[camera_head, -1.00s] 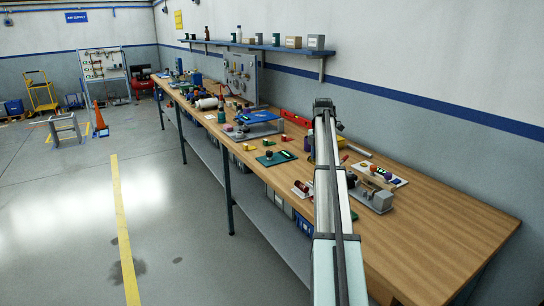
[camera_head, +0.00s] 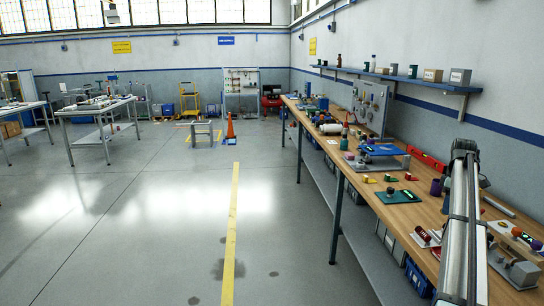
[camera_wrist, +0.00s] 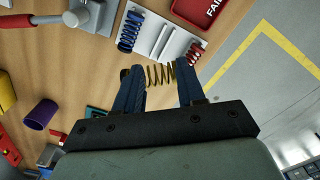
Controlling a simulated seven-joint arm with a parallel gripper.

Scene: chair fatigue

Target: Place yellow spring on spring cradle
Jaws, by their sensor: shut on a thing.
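The yellow spring (camera_wrist: 160,76) is between the two fingers of my gripper (camera_wrist: 159,84) in the wrist view. My gripper is shut on it, with the spring's coils lying across from finger to finger. The spring cradle (camera_wrist: 160,38) is a pale plate with raised ribs, just beyond the spring. A blue spring (camera_wrist: 129,30) lies at its left end and a red spring (camera_wrist: 195,52) at its right end. The space between them shows no spring. The height of the yellow spring above the bench is hard to tell. In the head view my gripper is hidden by my arm.
A red tray marked FAIL (camera_wrist: 198,10) lies beyond the cradle. A grey fixture with a red handle (camera_wrist: 85,15) and a purple cup (camera_wrist: 40,114) are to the left. The bench edge and floor (camera_wrist: 270,75) are at right. A shelf (camera_head: 400,77) runs along the wall.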

